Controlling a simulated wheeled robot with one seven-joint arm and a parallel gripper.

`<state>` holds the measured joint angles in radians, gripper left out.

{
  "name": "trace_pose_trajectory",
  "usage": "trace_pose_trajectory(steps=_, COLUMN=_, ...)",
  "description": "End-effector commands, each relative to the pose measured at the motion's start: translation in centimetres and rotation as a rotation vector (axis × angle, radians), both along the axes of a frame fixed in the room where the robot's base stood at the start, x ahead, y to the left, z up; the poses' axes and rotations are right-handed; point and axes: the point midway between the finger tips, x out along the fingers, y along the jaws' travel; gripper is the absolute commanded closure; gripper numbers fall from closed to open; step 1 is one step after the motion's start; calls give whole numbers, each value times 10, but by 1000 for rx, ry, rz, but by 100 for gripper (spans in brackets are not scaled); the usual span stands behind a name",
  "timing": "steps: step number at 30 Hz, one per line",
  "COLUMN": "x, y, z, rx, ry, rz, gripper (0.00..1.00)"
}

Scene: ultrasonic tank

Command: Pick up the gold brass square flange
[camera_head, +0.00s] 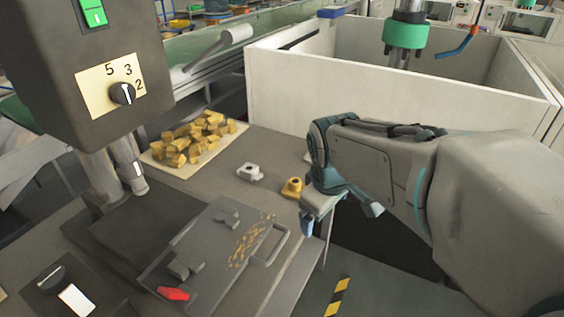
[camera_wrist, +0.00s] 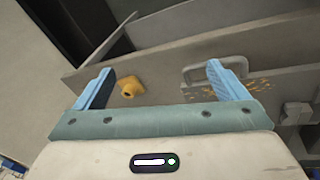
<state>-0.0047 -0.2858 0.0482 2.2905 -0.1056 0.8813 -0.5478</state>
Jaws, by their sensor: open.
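The gold brass square flange (camera_head: 292,187) lies on the grey table near its right edge, just left of my arm's wrist in the head view. It has a square base and a raised round boss with a dark hole. In the wrist view the flange (camera_wrist: 131,87) shows beyond the blue fingers, closer to the left finger. My gripper (camera_wrist: 163,84) is open and empty, with its two blue fingers spread wide. In the head view my gripper (camera_head: 340,215) is beside the table's right edge, partly hidden by my own wrist.
A grey flange-like part (camera_head: 250,172) sits left of the brass one. A pile of brass blocks (camera_head: 195,138) lies on a tray farther back. A metal plate with a handle (camera_head: 268,258) and brass chips is in front. A white-walled tank (camera_head: 400,103) stands behind.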

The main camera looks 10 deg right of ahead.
Motion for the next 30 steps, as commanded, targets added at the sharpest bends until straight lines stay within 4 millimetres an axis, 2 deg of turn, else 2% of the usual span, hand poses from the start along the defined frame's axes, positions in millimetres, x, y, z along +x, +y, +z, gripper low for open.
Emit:
trace_pose_trajectory(steps=1, x=15, y=2, z=-2, rx=-36, ry=9, rz=98, gripper=7)
trace_pose_trajectory(steps=11, x=107, y=7, z=-11, rx=-289, ry=74, rz=785, gripper=7)
trace_pose_trajectory(steps=21, x=197, y=17, z=-38, rx=-525, ry=164, rz=1465, gripper=7)
trace_pose_trajectory(steps=25, x=222, y=20, z=-48, rx=-591, ry=192, rz=1660, gripper=7)
trace_pose_trajectory(steps=30, x=240, y=23, z=-55, rx=-641, ry=215, rz=1804, gripper=7)
